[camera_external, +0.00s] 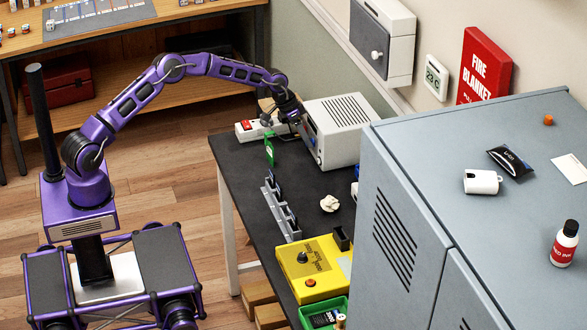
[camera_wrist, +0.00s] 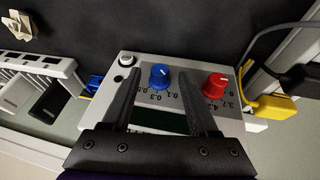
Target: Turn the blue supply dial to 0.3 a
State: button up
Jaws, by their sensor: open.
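The power supply is a pale box with a slotted top (camera_external: 340,125) at the back of the dark bench. In the wrist view its front panel (camera_wrist: 205,93) carries a blue dial (camera_wrist: 160,77) with a white mark, printed numbers around its near side, and a red dial (camera_wrist: 216,85) to its right. I cannot read the blue dial's setting for sure. My gripper (camera_wrist: 160,74) is open, with one finger on each side of the blue dial; I cannot tell whether they touch it. In the external view my gripper (camera_external: 296,119) is at the supply's front, hiding much of the panel.
A white power strip (camera_external: 246,130) lies beside the gripper. A grey slotted rack (camera_external: 280,210), a crumpled pale piece (camera_external: 330,203) and a yellow box (camera_external: 318,262) stand nearer. Yellow and dark plugs (camera_wrist: 270,106) are right of the panel. A tall grey cabinet (camera_external: 440,200) stands at right.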

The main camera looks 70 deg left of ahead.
jog(key=shift+w+f, duration=0.15)
jog(key=shift+f, duration=0.2)
grip_shut()
